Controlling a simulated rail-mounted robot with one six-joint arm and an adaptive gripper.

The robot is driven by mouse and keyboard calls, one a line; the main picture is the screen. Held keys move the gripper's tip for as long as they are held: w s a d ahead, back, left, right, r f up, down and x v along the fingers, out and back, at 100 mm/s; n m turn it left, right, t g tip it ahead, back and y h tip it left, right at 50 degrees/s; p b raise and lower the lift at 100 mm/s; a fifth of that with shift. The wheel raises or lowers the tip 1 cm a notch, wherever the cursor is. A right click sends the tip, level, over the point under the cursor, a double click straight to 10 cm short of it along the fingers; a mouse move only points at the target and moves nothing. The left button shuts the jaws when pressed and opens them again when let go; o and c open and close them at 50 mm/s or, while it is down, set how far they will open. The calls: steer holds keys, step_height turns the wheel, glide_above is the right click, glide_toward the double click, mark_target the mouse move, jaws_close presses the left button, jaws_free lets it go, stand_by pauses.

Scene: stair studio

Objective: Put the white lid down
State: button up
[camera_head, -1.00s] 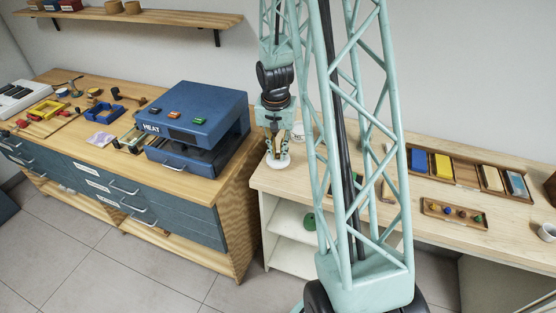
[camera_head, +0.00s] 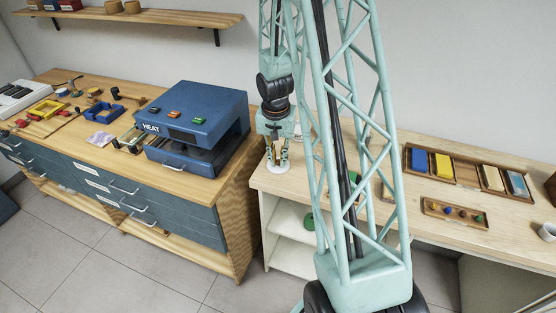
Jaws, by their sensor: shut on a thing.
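The white lid (camera_head: 279,168) is a small pale disc at the left end of the light wooden desk. My gripper (camera_head: 278,160) points down and is shut on the lid from above. The lid is level and very low over the desk top; I cannot tell whether it touches the wood. My arm's lattice link hides part of the desk just to the right.
A blue heat press (camera_head: 200,128) stands on the drawer bench (camera_head: 95,165) to the left. A tray of coloured blocks (camera_head: 468,172) and a small tray of knobs (camera_head: 455,212) lie on the desk at right. A white cup (camera_head: 547,232) stands at the far right edge.

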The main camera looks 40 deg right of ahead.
mark_target(277, 167)
steer(key=shift+f, duration=0.15)
steer(key=o, duration=0.8)
steer(key=shift+r, duration=0.2)
steer(key=shift+s+a+r+p, duration=0.15)
steer(key=shift+a+r, duration=0.05)
steer(key=shift+r, duration=1.75)
steer(key=shift+s+a+r+p, duration=0.1)
steer(key=shift+a+r+p, duration=0.1)
steer(key=shift+r, duration=1.8)
steer(key=shift+s+a+r+p, duration=0.15)
steer(key=shift+a+r, duration=0.05)
steer(key=shift+r, duration=1.75)
steer(key=shift+r, duration=0.1)
